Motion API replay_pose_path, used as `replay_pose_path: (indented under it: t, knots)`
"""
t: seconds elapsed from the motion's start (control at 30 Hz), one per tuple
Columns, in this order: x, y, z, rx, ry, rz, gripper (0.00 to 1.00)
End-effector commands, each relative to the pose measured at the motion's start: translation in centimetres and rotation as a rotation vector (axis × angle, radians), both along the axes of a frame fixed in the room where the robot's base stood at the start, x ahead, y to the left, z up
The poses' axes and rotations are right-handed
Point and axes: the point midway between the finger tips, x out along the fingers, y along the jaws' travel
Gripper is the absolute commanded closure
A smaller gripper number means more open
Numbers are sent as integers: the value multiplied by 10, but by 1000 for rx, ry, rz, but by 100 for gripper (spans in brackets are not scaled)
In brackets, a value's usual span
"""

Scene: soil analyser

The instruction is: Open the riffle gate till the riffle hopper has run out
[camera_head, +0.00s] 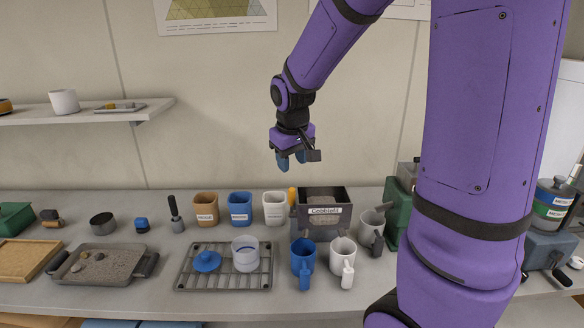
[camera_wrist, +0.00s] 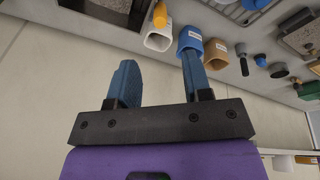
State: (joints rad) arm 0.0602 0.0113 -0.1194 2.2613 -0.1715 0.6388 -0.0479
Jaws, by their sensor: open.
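The riffle hopper is a dark grey open-topped box (camera_head: 325,191) with a label on its front, right of centre in the head view. Grey-brown material shows inside; the wrist view cuts it off at the top edge (camera_wrist: 62,4). A yellow-orange knob (camera_head: 292,194) stands at its left side and also shows in the wrist view (camera_wrist: 160,14); it appears to be the gate handle. A blue cup (camera_head: 303,258) and a white cup (camera_head: 343,256) stand at its foot. My gripper (camera_head: 291,161) is open and empty, above and behind the hopper's left side, with blue fingers apart (camera_wrist: 158,72).
Brown (camera_head: 206,208), blue (camera_head: 240,208) and white (camera_head: 274,208) labelled beakers stand left of the hopper. A wire rack (camera_head: 224,278) lies in front of them. A grey jug (camera_head: 371,224) and a green machine (camera_head: 398,208) stand on the right. The air around my gripper is clear.

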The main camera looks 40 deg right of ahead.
Motion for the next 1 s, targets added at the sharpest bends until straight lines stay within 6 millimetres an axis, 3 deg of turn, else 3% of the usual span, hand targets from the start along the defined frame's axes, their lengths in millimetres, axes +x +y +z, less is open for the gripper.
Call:
replay_pose_path:
  t: [0.23,0.43,0.47,0.8,1.0]
  knots:
    - [0,0,1,0,0,0,55]
    - [6,-6,1,-1,34,36,98]
    - [9,-9,1,-1,49,55,100]
    - [58,-54,3,121,295,465,100]
    - [81,-76,5,245,346,721,100]
